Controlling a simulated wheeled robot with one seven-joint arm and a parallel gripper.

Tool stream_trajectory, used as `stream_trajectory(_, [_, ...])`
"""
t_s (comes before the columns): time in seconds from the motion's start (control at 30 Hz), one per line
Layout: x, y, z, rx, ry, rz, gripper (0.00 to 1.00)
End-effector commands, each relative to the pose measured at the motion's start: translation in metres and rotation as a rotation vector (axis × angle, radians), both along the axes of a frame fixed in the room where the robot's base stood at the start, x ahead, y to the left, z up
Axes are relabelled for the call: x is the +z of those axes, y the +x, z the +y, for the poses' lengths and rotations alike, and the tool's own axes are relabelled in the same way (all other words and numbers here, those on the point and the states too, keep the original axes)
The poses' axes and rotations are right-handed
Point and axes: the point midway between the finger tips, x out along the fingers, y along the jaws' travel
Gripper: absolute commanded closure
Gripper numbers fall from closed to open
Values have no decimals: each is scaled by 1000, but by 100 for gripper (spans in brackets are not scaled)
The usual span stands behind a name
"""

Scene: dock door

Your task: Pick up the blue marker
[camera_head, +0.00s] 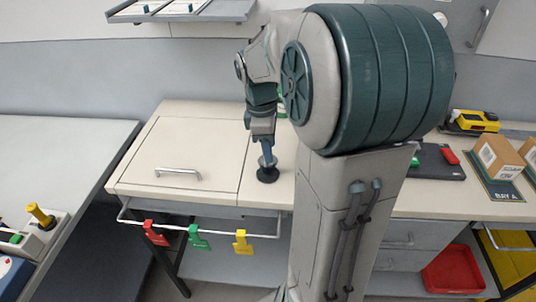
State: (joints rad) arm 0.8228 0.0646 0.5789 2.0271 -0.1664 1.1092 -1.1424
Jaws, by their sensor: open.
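The blue marker (267,157) stands upright in a small dark round holder (267,175) on the cream worktop, just right of the hatch with the handle. My gripper (264,140) points down from above, directly over the marker. Its fingertips are at or around the marker's upper part. The jaws are open. The marker's top is hidden by the gripper, and I cannot tell whether the fingers touch it.
A hatch handle (178,173) lies left. Red (155,233), green (199,238) and yellow (242,243) tags hang on the front rail. Cardboard boxes (499,156) and a yellow device (474,120) stand right. A red bin (453,270) is below. The hatch top is clear.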

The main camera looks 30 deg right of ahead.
Motion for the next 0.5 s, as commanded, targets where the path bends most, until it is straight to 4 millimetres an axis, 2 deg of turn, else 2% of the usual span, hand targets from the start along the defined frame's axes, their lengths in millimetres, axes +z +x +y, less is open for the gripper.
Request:
stream_trajectory(0.23, [-2,0,0,0,-1,-1,56])
stream_trajectory(0.3, [-2,0,0,0,-1,-1,76])
stream_trajectory(0.4, [-2,0,0,0,-1,-1,100])
stream_trajectory(0.5, [-2,0,0,0,-1,-2,100])
